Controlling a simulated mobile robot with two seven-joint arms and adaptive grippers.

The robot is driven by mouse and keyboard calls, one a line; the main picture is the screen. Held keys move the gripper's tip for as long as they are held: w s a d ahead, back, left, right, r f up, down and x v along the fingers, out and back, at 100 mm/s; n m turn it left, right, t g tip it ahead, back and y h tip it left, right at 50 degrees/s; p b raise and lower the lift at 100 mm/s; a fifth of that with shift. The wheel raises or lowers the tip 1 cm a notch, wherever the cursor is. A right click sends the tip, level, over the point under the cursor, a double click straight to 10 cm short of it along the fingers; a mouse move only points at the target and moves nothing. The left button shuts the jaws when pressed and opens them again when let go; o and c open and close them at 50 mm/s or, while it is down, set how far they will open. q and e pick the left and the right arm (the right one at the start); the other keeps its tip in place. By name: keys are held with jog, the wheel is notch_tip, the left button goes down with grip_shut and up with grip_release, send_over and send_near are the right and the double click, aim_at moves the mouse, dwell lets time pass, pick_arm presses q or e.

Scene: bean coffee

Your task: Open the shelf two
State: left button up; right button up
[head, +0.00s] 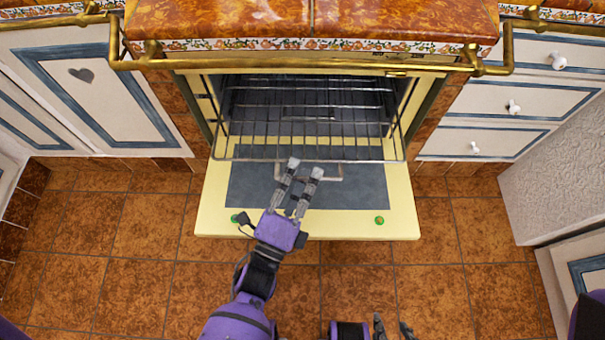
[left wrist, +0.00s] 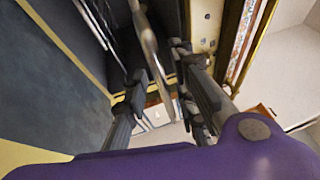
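An oven stands open, with its yellow-framed door (head: 400,222) folded down. A wire shelf (head: 370,152) extends partly out of it over the door. A small loop handle (head: 341,174) shows at its front edge, partly hidden by my fingers. My left gripper (head: 305,168) is open at this handle, fingers pointing toward the oven. In the left wrist view a metal bar (left wrist: 148,42) passes between the spread fingers of the gripper (left wrist: 162,95), with no clear grip on it. My right gripper (head: 391,325) is low at the bottom edge, fingers apart and empty.
A brass rail (head: 300,62) runs across above the oven opening. White drawers (head: 515,105) are at the right and a cabinet door (head: 100,95) at the left, both closed. The tiled floor (head: 120,235) around the oven door is clear.

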pick_arm(q)
jog(key=v, duration=0.7)
jog(key=shift+s, duration=0.3)
dwell(0.4)
